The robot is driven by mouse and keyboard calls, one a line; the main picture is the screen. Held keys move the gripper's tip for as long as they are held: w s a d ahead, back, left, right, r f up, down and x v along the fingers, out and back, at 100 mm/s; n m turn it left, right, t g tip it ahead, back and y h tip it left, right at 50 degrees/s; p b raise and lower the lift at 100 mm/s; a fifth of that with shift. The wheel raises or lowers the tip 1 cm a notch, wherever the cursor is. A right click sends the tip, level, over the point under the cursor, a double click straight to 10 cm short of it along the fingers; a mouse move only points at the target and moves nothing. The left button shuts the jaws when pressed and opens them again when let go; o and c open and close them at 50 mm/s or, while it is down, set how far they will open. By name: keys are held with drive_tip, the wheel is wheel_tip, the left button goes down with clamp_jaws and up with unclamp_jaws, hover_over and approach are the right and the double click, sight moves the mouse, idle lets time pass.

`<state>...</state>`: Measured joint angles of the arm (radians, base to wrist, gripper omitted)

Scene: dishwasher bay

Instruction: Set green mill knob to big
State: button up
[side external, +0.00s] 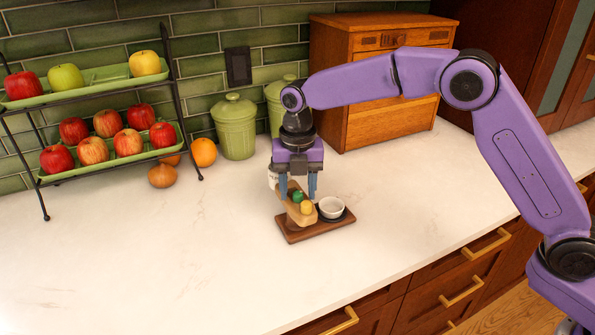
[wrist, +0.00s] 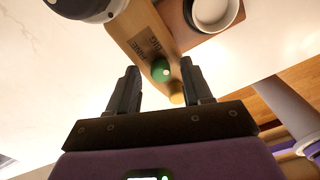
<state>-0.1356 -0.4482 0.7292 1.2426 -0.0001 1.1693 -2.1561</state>
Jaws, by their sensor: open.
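The wooden mill (side external: 300,217) stands on a brown base board (side external: 291,236) on the counter. Its green knob (side external: 297,196) and a yellow knob (side external: 307,208) sit on its top. In the wrist view the green knob (wrist: 160,70) has a pale spot, and the yellow knob (wrist: 177,98) is close to the right finger. Small dark lettering (wrist: 146,45) on the wood lies beside the green knob, too small to read surely. My gripper (side external: 298,196) points down over the mill, open, its fingers (wrist: 160,76) on either side of the green knob with gaps.
A white bowl (side external: 331,207) stands on a dark round rest at the right of the base board. A two-tier fruit rack (side external: 108,160) is at left, green canisters (side external: 235,127) and a wooden drawer box (side external: 385,120) behind. The front counter is clear.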

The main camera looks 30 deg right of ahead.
sight(298, 193)
wheel_tip(298, 193, up, 17)
drive_tip(key=shift+r, duration=0.2)
idle(0.5)
drive_tip(key=shift+s, duration=0.1)
idle(0.4)
drive_tip(key=s+d+f+m, duration=0.4)
drive_tip(key=s+d+m, duration=0.2)
drive_tip(key=s, duration=0.6)
drive_tip(key=s+d+f+m, duration=0.5)
drive_tip(key=s+d, duration=0.4)
drive_tip(key=s, duration=0.3)
drive_tip(key=s+d+f+m, duration=0.5)
drive_tip(key=s+d+m, duration=0.2)
drive_tip(key=s, duration=0.5)
drive_tip(key=shift+d+f+m, duration=0.2)
drive_tip(key=shift+d+m, duration=0.05)
drive_tip(key=shift+m, duration=0.15)
